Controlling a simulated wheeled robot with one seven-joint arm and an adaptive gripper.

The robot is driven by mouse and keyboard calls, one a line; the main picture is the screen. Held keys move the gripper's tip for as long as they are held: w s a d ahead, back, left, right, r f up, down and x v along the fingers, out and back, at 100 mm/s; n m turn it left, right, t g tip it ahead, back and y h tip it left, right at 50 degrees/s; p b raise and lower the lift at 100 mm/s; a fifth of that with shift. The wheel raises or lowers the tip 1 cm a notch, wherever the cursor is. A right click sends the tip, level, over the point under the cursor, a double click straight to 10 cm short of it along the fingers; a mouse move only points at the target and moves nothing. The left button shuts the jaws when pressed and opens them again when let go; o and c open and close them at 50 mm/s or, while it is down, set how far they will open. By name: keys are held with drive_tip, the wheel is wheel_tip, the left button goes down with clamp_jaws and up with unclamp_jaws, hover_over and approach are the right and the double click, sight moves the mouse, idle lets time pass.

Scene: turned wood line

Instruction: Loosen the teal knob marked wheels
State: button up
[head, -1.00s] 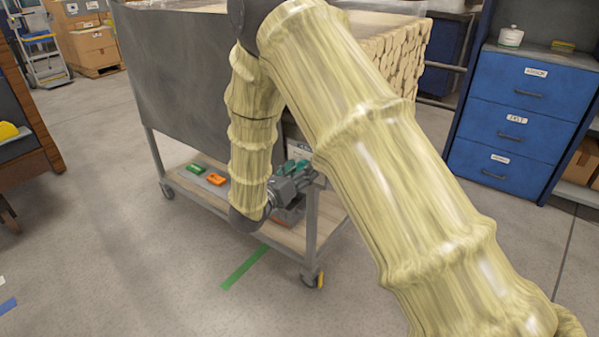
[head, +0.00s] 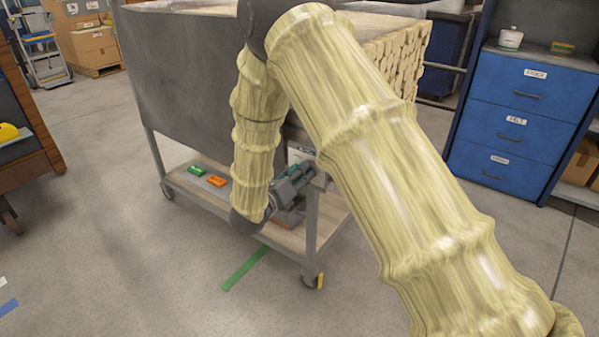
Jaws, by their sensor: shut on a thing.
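My gripper (head: 296,185) is at the near right corner of the cart, beside the corner post, partly covered by my own arm. It is shut on the teal knob (head: 293,169), of which only a small teal part shows above the fingers. The knob's marking cannot be read here. The cart (head: 185,80) has a large grey bin side and a lower wooden shelf (head: 287,237).
A green item (head: 196,171) and an orange item (head: 216,181) lie on the lower shelf. A caster (head: 312,279) stands under the near corner. A blue drawer cabinet (head: 520,120) is at the right. Open floor lies at the front left.

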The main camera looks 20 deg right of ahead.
drive_tip(key=n+p, duration=0.2)
drive_tip(key=n, duration=0.2)
drive_tip(key=shift+r+n, duration=0.1)
drive_tip(key=shift+n, duration=0.3)
drive_tip(key=n+p, duration=0.2)
drive_tip(key=n, duration=0.1)
drive_tip(key=shift+n+p, duration=0.3)
drive_tip(key=shift+p, duration=0.1)
drive_tip(key=n+p, duration=0.3)
drive_tip(key=n, duration=0.1)
drive_tip(key=shift+n, duration=0.4)
drive_tip(key=shift+s+n+p, duration=0.1)
drive_tip(key=shift+n+p, duration=0.5)
drive_tip(key=shift+n, duration=0.4)
drive_tip(key=o, duration=1)
drive_tip(key=shift+o, duration=0.2)
drive_tip(key=v, duration=1.2)
